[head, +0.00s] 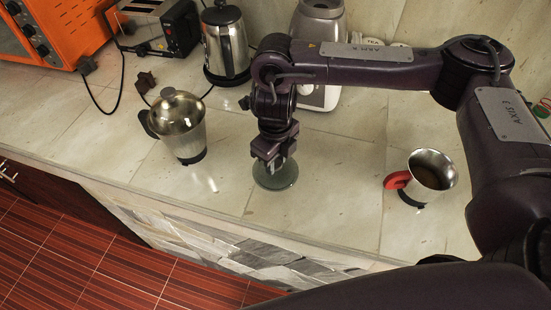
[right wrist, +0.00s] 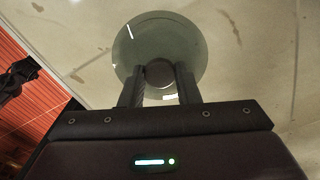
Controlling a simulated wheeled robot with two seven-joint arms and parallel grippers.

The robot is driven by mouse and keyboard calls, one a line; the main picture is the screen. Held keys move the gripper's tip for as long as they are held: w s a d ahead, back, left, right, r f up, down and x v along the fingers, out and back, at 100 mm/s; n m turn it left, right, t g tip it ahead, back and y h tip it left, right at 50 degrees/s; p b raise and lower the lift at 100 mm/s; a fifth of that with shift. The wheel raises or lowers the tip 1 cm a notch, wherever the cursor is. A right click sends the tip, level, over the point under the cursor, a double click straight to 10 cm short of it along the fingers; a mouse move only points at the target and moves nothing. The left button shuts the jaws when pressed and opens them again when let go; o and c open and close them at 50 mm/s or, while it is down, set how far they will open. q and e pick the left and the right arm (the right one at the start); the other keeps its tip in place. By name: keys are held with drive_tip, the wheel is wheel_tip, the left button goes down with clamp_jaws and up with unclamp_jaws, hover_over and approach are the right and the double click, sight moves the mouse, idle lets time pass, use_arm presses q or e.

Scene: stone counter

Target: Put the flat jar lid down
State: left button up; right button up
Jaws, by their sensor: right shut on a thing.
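The flat jar lid (head: 275,174) is a round, grey-green, glassy disc low over the counter, near its front edge. In the right wrist view the lid (right wrist: 185,42) shows a dark round knob (right wrist: 159,73) at its near side. My right gripper (head: 268,160) is above the lid in the head view. In the right wrist view, the two fingers of my right gripper (right wrist: 159,85) are shut on the knob. I cannot tell whether the lid touches the counter. My left gripper is not in view.
A steel mug with a red handle (head: 431,170) stands to the right. A kettle (head: 226,45), a toaster (head: 155,25) and a blender base (head: 319,95) stand behind. The counter (head: 330,205) is bare around the lid.

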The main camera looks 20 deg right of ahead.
sight(276, 163)
drive_tip(key=o, duration=1)
drive_tip(key=shift+f, duration=0.1)
drive_tip(key=shift+c, duration=0.2)
drive_tip(key=shift+r, duration=0.65)
wheel_tip(276, 163, up, 11)
drive_tip(key=shift+p, duration=0.3)
